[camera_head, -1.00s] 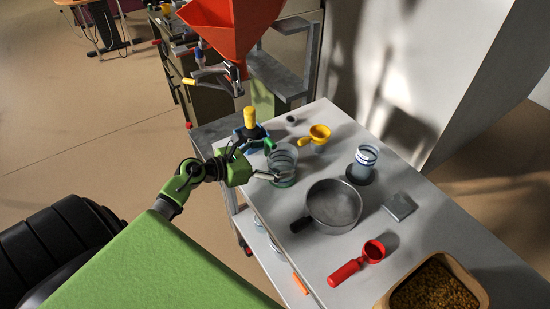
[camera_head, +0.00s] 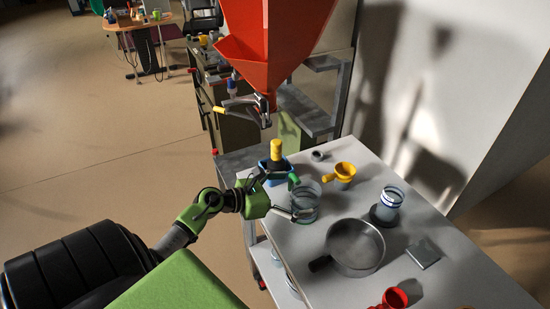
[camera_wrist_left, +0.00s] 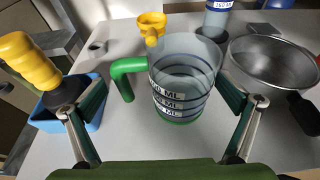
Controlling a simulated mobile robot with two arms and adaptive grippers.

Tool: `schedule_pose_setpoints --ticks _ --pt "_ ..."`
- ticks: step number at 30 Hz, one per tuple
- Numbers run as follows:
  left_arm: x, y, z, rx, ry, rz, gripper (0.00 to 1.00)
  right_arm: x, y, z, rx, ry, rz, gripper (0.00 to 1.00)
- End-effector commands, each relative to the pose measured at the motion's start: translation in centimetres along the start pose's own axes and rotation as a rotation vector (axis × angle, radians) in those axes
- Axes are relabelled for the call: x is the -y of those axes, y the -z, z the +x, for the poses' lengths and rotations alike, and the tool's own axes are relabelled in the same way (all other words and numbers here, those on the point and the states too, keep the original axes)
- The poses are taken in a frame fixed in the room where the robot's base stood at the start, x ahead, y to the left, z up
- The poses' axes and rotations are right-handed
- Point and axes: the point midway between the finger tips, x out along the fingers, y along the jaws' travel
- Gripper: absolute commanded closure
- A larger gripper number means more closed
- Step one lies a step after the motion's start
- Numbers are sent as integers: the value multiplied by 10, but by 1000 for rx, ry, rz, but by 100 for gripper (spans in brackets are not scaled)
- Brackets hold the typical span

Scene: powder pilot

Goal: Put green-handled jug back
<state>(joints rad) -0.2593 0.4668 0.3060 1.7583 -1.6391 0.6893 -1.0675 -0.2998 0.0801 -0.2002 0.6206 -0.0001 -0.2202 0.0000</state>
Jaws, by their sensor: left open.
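The green-handled jug (camera_head: 305,203) is clear, with dark measuring bands, a green base and a green handle. It stands upright on the grey table. In the left wrist view the jug (camera_wrist_left: 182,85) sits ahead between the spread fingers, its handle on the left side. My left gripper (camera_head: 284,197) is open, at the near left side of the jug; it also shows in the left wrist view (camera_wrist_left: 160,122). The fingers look apart from the jug there, though exact clearance is hard to tell. My right gripper is not in view.
A blue container with a yellow-handled tool (camera_head: 277,150) is close left of the jug. A yellow scoop (camera_head: 343,172), white-and-blue cup (camera_head: 389,202), grey pan (camera_head: 355,246), flat grey block (camera_head: 423,253) and red scoop (camera_head: 394,298) share the table (camera_head: 450,285). A red hopper (camera_head: 270,45) hangs behind.

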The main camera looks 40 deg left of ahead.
Motion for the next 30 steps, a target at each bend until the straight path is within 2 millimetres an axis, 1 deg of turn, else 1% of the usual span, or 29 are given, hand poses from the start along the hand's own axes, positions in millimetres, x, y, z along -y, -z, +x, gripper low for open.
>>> schedule_pose_setpoints --ticks 1,9,15,18,21,30 --pt "0 4 -9 -4 0 4 0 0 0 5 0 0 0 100" --pt "1 5 -61 -5 2 3 0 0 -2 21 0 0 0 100" --pt "0 4 -91 -3 1 2 0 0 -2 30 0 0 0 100" --pt "1 2 -101 -2 1 1 0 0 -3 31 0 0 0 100" --pt "0 1 -106 -1 0 1 0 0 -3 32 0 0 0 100" --pt "0 0 -108 0 1 1 0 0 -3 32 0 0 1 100"
